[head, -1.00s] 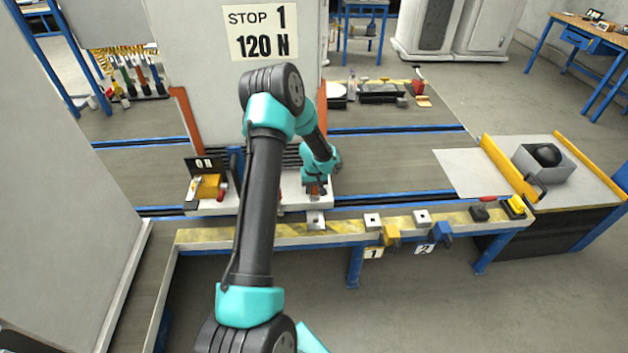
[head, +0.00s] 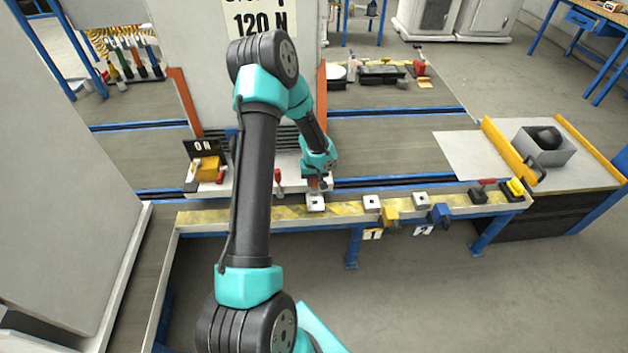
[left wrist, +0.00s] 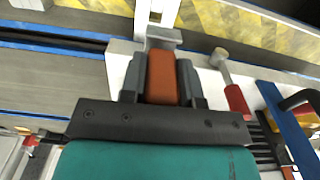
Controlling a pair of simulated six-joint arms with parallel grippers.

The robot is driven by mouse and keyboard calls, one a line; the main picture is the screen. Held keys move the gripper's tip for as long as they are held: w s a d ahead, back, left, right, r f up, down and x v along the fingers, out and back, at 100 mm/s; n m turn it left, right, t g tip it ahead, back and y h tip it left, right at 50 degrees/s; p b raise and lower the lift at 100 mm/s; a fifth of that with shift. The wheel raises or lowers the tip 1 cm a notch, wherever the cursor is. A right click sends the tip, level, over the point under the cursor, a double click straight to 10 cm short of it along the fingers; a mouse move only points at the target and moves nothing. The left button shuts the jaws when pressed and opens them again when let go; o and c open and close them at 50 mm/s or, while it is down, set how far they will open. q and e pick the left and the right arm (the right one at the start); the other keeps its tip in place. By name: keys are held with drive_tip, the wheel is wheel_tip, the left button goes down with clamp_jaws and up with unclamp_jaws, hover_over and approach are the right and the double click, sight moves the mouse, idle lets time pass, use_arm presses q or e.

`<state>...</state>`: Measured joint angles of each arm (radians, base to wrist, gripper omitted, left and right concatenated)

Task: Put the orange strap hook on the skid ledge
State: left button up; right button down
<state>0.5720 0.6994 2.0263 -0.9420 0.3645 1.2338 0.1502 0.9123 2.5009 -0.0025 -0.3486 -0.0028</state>
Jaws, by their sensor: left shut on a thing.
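The orange strap hook (left wrist: 160,72) is between the two dark fingers of my left gripper (left wrist: 161,80) in the left wrist view. The gripper is shut on its orange body, and a pale metal part shows just beyond it. In the head view my left gripper (head: 317,183) is low at the right front corner of the tall grey cabinet, just behind a small metal block with a hole (head: 315,203). The white skid ledge (head: 240,187) runs along the cabinet's foot. I cannot tell whether the hook touches the ledge. My right gripper is not in view.
A yellow-striped rail (head: 270,215) runs in front, with blocks and yellow and blue clamps to the right. An orange post (head: 321,100) edges the cabinet.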

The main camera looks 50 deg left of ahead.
use_arm(q)
drive_tip(key=a+r+n, duration=0.2)
drive_tip(key=a+n, duration=0.2)
drive_tip(key=a, duration=0.7)
drive_tip(key=a+r+n, duration=0.3)
drive_tip(key=a+n, duration=0.1)
drive_tip(key=a, duration=0.7)
drive_tip(key=shift+w+n, duration=0.25)
drive_tip(key=shift+n, duration=0.15)
drive_tip(key=shift+f, duration=0.15)
drive_tip(key=shift+f, duration=3.05)
drive_tip(key=shift+f, duration=1.85)
drive_tip(key=shift+f, duration=0.1)
